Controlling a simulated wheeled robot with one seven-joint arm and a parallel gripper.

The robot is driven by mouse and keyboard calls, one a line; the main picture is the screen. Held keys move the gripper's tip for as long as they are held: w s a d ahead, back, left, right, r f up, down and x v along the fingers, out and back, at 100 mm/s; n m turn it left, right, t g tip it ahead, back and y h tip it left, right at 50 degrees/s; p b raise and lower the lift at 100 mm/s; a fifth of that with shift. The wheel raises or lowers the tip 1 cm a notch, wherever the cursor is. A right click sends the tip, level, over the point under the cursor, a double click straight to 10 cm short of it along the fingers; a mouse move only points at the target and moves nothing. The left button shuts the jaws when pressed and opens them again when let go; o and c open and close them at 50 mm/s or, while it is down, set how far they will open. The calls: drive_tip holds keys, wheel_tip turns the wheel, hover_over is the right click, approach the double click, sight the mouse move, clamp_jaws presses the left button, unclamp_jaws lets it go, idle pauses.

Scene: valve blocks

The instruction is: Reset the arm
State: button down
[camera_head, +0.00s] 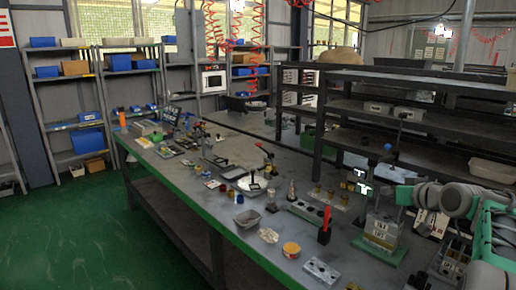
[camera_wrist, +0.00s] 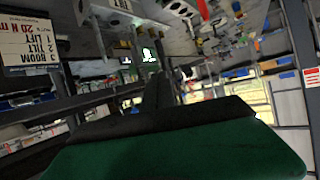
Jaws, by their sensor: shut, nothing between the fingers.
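My arm (camera_head: 440,198) reaches in from the right edge in the head view, above the right end of the workbench (camera_head: 220,215). In the wrist view my gripper (camera_wrist: 160,88) shows as dark fingers close together in front of a black and green body. It is shut with nothing seen between the fingers. The fingers are clear of the bench items in that view. A grey valve block (camera_head: 380,228) on a green base stands on the bench just left of my arm in the head view. The wrist view is upside down.
A red-handled tool (camera_head: 325,222), a metal tray (camera_head: 247,218) and several small parts crowd the bench. A dark shelf rack (camera_head: 420,120) stands behind, close to my arm. A lettered label plate (camera_wrist: 30,40) is near in the wrist view. Green floor (camera_head: 80,235) is clear at left.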

drive_tip(key=s+a+f+g+p, duration=0.1)
drive_tip(key=s+a+g+p, duration=0.3)
drive_tip(key=a, duration=0.6)
drive_tip(key=s+a+f+g+p, duration=0.15)
drive_tip(key=s+a, duration=0.35)
drive_tip(key=a, duration=0.5)
drive_tip(key=s+a+f+g+p, duration=0.1)
drive_tip(key=s+a+f, duration=0.3)
drive_tip(key=s, duration=0.5)
drive_tip(key=s+a+f+g+h+p, duration=0.1)
drive_tip(key=s+a+f+g, duration=0.2)
drive_tip(key=s, duration=0.7)
drive_tip(key=shift+s+a+f, duration=0.25)
drive_tip(key=shift+a+f, duration=0.1)
drive_tip(key=shift+a, duration=0.25)
